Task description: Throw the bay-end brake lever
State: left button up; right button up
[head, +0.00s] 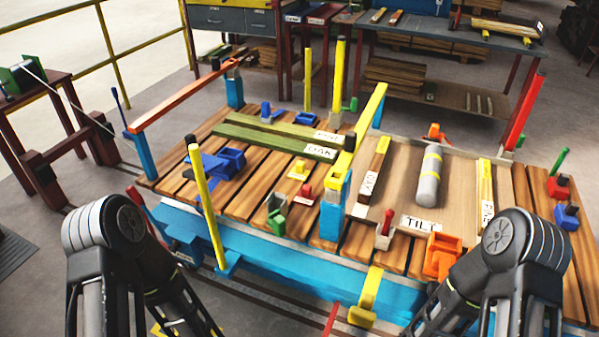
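A wooden-decked blue cart (290,262) stands in front of me on floor rails. I cannot tell for sure which lever is the bay-end brake lever. A red lever (147,212) leans at the cart's near left corner. A yellow upright bar (207,205) on a blue foot stands along the near side, and a yellow arm (368,294) hangs further right. A short red bar (331,319) shows at the bottom edge, partly cut off. A thin blue lever (119,104) stands by the track at the left. Both my arms show at the bottom corners, but neither gripper is in view.
The deck carries green planks (275,141), small coloured clamps, a grey cylinder (430,177) and a tray labelled TILT. An orange bar (180,97) spans the far left end. A dark red trestle (68,165) stands left. Workbenches (450,40) stand behind. Floor at the lower left is partly free.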

aim_at(174, 245)
jog(key=u, duration=1.2)
jog(key=i+j+z, duration=0.15)
jog(key=z, duration=0.2)
jog(key=i+j+z, duration=0.15)
jog(key=z, duration=0.2)
jog(key=i+j+z, duration=0.1)
jog(key=j, duration=0.3)
jog(key=i+j, duration=0.2)
jog(key=j, duration=0.2)
jog(key=i+j+z, duration=0.15)
jog(key=j, duration=0.25)
jog(key=i+j+z, duration=0.1)
jog(key=j, duration=0.35)
jog(key=i+j, duration=0.15)
jog(key=j, duration=0.25)
jog(key=i+j+z, duration=0.15)
jog(key=j, duration=0.3)
jog(key=i+j, duration=0.1)
jog(key=j, duration=0.35)
jog(key=i+j, duration=0.1)
jog(key=j, duration=0.3)
jog(key=i+j, duration=0.1)
jog(key=j, duration=0.35)
jog(key=i+j, duration=0.1)
jog(key=j, duration=0.35)
jog(key=i+j, duration=0.1)
jog(key=j, duration=0.3)
